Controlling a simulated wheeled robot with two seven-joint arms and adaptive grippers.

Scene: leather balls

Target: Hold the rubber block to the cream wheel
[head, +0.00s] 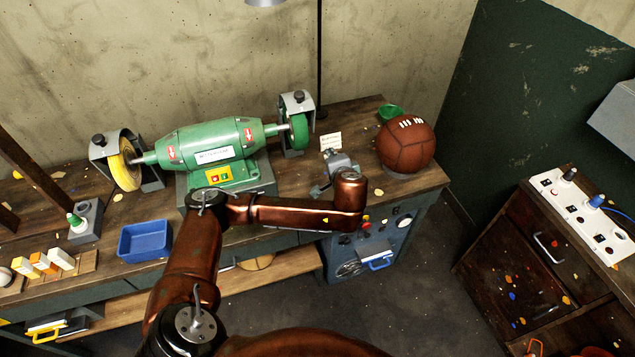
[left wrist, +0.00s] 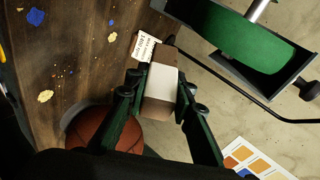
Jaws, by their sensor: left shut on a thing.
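My left gripper (head: 336,166) is at the right part of the bench, between the grinder and the leather ball. In the left wrist view its fingers (left wrist: 159,86) are shut on a block (left wrist: 160,84) with a pale band and brown ends, likely the rubber block. The block is hard to make out in the head view. The yellowish cream wheel (head: 124,171) is at the left end of the green grinder (head: 208,146), far from the gripper. A green wheel (head: 299,132) is at the right end and also shows in the left wrist view (left wrist: 252,42). My right gripper is out of view.
A brown leather ball (head: 406,147) stands right of the gripper. A blue tray (head: 145,241) and a rack of orange and white blocks (head: 52,262) lie at the bench's left. A thin dark lamp pole (head: 319,60) rises behind. A control cabinet (head: 590,215) stands right.

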